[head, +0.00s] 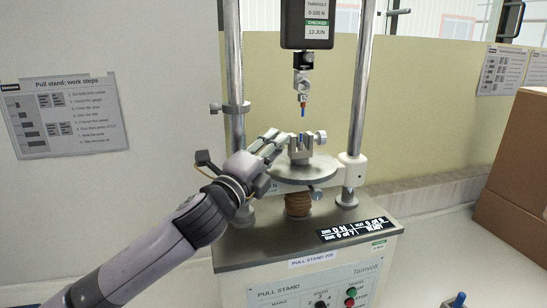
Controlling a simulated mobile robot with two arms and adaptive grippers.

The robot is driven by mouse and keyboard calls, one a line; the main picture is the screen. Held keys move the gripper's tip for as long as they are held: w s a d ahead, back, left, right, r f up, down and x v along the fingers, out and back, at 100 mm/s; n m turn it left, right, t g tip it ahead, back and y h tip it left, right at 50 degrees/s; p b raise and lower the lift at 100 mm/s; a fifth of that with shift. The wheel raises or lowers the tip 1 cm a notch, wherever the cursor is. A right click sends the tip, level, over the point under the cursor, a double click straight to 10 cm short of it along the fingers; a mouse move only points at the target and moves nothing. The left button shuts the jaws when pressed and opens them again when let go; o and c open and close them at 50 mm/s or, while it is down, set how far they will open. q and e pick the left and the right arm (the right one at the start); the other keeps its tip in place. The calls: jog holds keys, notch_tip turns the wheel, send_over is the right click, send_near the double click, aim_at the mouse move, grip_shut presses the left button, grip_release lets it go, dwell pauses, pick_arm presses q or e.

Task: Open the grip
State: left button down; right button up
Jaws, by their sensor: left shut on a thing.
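The lower grip (300,150) is a small metal vise on the round plate (303,168) of the pull stand (305,258). A clamp knob (321,137) sticks out on its right side. A small blue piece stands up between its jaws. My left gripper (274,143) comes in from the left, its fingers shut on the left side of the grip. The fingers hide the exact part held there. Above, an orange and blue piece (303,101) hangs from the gauge's hook, apart from the lower grip. My right gripper is not in view.
Two steel columns (234,70) flank the grip, with a black force gauge (306,24) overhead. A cardboard box (515,180) stands at right. A steps sheet (64,115) hangs at left.

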pick_arm(q)
jog(key=shift+f, duration=0.15)
jog(key=c, duration=1.3)
grip_release()
